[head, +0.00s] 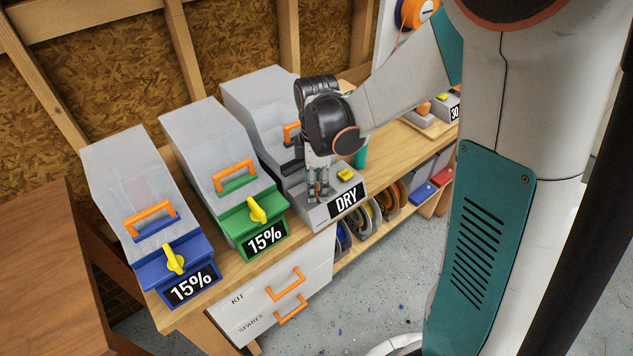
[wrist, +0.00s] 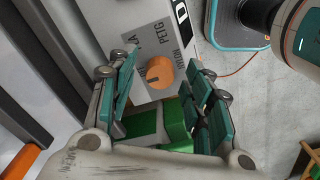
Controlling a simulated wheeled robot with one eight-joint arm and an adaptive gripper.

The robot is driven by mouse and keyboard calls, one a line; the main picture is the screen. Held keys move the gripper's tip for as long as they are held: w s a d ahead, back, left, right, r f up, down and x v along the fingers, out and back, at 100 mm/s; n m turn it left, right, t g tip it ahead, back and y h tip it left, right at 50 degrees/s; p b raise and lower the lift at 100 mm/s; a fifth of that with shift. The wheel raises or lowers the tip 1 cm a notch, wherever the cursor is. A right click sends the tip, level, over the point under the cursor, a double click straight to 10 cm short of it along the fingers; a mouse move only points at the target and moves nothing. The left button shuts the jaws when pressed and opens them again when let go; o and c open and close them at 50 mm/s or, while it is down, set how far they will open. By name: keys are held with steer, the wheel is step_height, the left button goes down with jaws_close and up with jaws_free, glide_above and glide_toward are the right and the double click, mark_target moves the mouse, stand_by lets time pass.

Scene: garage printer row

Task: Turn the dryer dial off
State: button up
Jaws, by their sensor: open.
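The dryer (head: 262,95) is a grey box with a sloped front panel and a DRY display (head: 346,200). My gripper (head: 318,198) points down over that panel and hides the dial in the head view. In the wrist view, the orange round dial (wrist: 160,72) lies between and beyond the open fingers of my gripper (wrist: 160,62). A dark mark shows on the dial's lower left. The grey label (wrist: 140,48) around it carries material names such as PETG, partly cut off. I cannot tell whether a finger touches the dial.
A green-fronted box (head: 232,208) and a blue-fronted box (head: 180,262), both with yellow knobs and 15% displays, stand left of the dryer. A yellow button (head: 350,175) sits right of my gripper. Drawers (head: 270,290) and spools (head: 385,200) are below.

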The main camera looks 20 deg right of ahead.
mark_target(317, 187)
steer(key=shift+r, duration=0.1)
step_height(317, 187, up, 12)
stand_by(0.5)
steer(key=s+r+m+t, duration=0.3)
steer(key=s+m+t, duration=0.4)
steer(key=s+m, duration=0.8)
stand_by(0.8)
